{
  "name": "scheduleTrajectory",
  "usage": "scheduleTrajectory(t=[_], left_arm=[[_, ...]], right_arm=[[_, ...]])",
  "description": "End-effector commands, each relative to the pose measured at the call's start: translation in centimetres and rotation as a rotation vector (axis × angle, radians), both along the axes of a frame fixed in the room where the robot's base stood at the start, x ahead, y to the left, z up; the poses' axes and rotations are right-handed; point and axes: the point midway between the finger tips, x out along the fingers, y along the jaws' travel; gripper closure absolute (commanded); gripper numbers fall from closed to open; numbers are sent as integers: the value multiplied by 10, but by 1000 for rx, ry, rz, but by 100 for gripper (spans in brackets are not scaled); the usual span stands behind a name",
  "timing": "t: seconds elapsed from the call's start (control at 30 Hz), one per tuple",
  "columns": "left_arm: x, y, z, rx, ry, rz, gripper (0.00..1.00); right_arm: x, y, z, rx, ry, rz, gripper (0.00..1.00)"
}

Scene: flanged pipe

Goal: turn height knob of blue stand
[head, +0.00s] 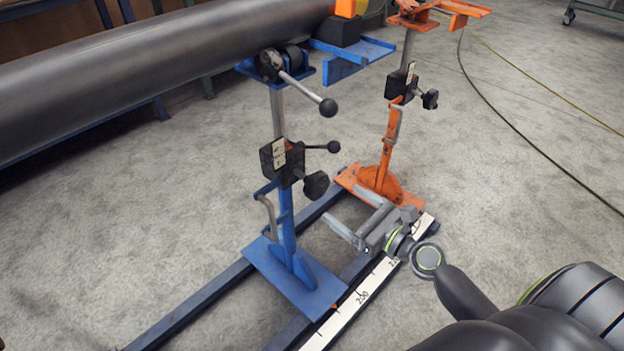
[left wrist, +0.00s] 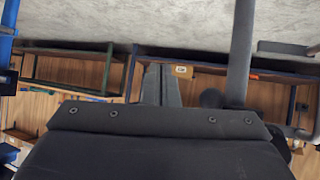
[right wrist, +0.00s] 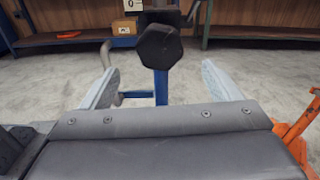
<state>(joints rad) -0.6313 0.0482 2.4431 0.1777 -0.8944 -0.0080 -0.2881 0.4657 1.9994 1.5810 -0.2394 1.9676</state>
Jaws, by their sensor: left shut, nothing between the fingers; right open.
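The blue stand (head: 287,235) stands upright on dark rails, with a black clamp block (head: 281,162) on its post. A black height knob (head: 316,185) sticks out from the block toward the right. My right gripper (head: 352,214) is open and empty, lower and to the right of the knob, apart from it. In the right wrist view the octagonal knob (right wrist: 158,47) appears ahead, above and between the spread fingers (right wrist: 160,85), with the blue post (right wrist: 161,88) behind it. My left gripper (left wrist: 160,85) shows only in the left wrist view, its fingers shut and empty.
A ball-ended lever (head: 322,147) sits just above the knob, and a longer lever (head: 310,92) higher up. A large grey pipe (head: 150,65) lies over the blue stand's top. An orange stand (head: 383,165) is close on the right. A white scale strip (head: 368,290) runs along the rail.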

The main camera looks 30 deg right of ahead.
Motion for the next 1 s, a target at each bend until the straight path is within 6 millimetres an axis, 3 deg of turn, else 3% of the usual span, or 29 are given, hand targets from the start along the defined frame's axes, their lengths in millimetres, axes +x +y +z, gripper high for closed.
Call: scheduleTrajectory(t=[0.27,0.43,0.7,1.0], left_arm=[[-37,-11,-30,-58,241,-25,100],[-62,-18,-44,-92,378,-43,100],[-64,-18,-46,-94,387,-45,100],[-61,-17,-44,-90,372,-42,100]], right_arm=[[27,10,2,2,-2,0,16],[57,21,2,4,-3,0,16],[95,33,1,2,-1,1,16],[106,37,0,0,-1,1,16]])
